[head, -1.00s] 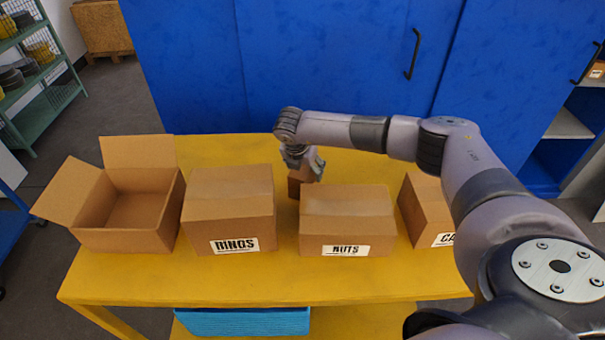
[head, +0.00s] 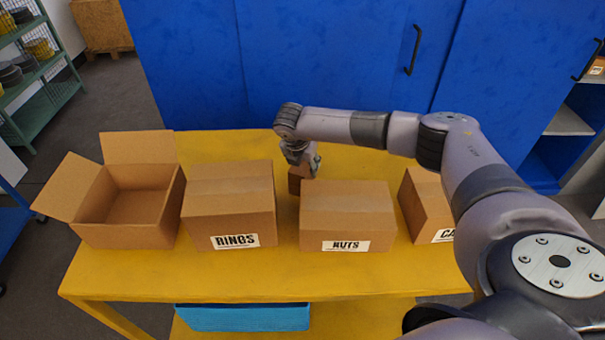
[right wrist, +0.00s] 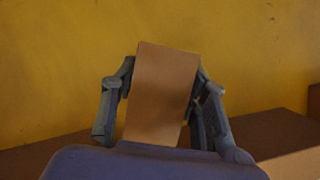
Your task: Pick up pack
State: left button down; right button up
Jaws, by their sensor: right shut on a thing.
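The pack is a small brown box (right wrist: 160,95), seen in the right wrist view between the two fingers of my right gripper (right wrist: 163,90). My right gripper is shut on it, with a finger against each side. In the head view the pack (head: 295,183) shows as a small brown patch below my right gripper (head: 303,170). It is behind the gap between the boxes labelled RINGS and NUTS, partly hidden by the gripper and the NUTS box. I cannot tell whether it touches the table. My left gripper is not in view.
On the yellow table (head: 240,285) stand an open empty box (head: 135,205), the closed RINGS box (head: 228,205), the closed NUTS box (head: 347,215) and another closed box (head: 425,205) beside my right arm. Blue cabinets (head: 300,60) stand behind. A blue bin (head: 243,317) is below.

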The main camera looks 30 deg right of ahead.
jog(key=shift+c, duration=0.8)
jog(key=shift+r, duration=0.15)
